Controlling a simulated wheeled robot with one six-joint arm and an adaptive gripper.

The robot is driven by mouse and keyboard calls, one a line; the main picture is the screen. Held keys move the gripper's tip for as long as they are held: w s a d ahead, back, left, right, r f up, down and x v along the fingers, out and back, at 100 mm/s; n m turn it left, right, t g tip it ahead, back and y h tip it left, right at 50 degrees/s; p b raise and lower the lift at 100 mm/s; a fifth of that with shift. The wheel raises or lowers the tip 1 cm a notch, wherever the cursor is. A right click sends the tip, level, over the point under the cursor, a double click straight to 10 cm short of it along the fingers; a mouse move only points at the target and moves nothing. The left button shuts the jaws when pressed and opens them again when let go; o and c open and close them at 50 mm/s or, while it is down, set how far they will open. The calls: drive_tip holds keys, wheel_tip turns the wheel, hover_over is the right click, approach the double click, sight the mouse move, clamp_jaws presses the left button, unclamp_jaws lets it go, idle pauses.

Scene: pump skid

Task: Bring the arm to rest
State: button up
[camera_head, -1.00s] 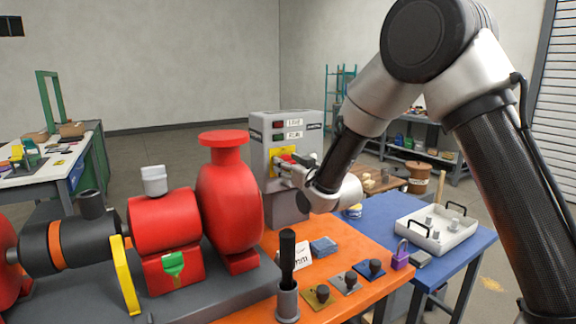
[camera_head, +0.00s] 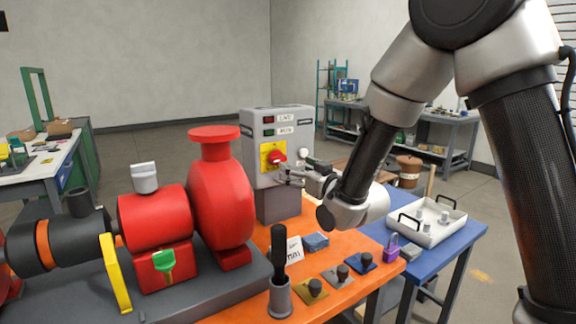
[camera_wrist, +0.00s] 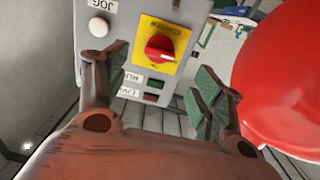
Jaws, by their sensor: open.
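My gripper (camera_head: 291,175) is in front of the grey control box (camera_head: 254,134), level with its yellow plate and red rotary switch (camera_head: 277,157). In the wrist view its two fingers (camera_wrist: 158,95) stand wide apart with nothing between them. The red switch (camera_wrist: 159,49) on its yellow plate (camera_wrist: 178,30) shows beyond the fingertips, apart from them. My arm reaches in from the right, bent, over the orange and blue tables.
The red pump (camera_head: 221,190) stands just left of the box. A purple padlock (camera_head: 391,246), several knobbed plates and a black-handled tool in a grey cup (camera_head: 279,297) are on the orange table (camera_head: 345,240). A white tray (camera_head: 427,232) sits on the blue table.

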drive_tip(key=shift+v, duration=0.9)
